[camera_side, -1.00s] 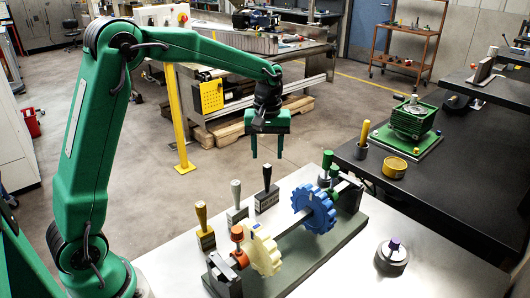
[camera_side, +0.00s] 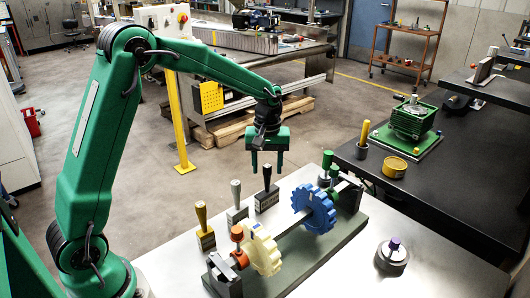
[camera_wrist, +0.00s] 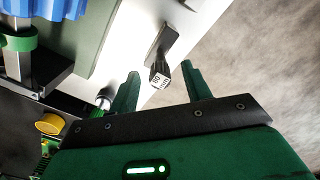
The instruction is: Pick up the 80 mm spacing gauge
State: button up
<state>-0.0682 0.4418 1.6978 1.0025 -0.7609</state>
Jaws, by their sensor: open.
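The spacing gauge with a black handle (camera_side: 267,176) stands upright on a dark block, rightmost of a row of three behind the green-grey fixture. In the wrist view its handle end (camera_wrist: 160,80) carries a small white label that seems to read 80 mm. My gripper (camera_side: 267,168) is open and empty, directly over this gauge. Its fingertips are about level with the handle's top, and in the wrist view the handle end shows between the two fingers (camera_wrist: 160,72). Whether they touch it cannot be told.
A grey-handled gauge (camera_side: 236,197) and a yellow-handled gauge (camera_side: 203,222) stand to the left. A shaft with a blue gear (camera_side: 316,209) and a cream gear (camera_side: 262,252) lies on the fixture in front. A purple-knobbed metal piece (camera_side: 391,258) sits at the right.

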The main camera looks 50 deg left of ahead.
aim_at(267, 187)
jog(key=shift+f, duration=1.4)
grip_shut()
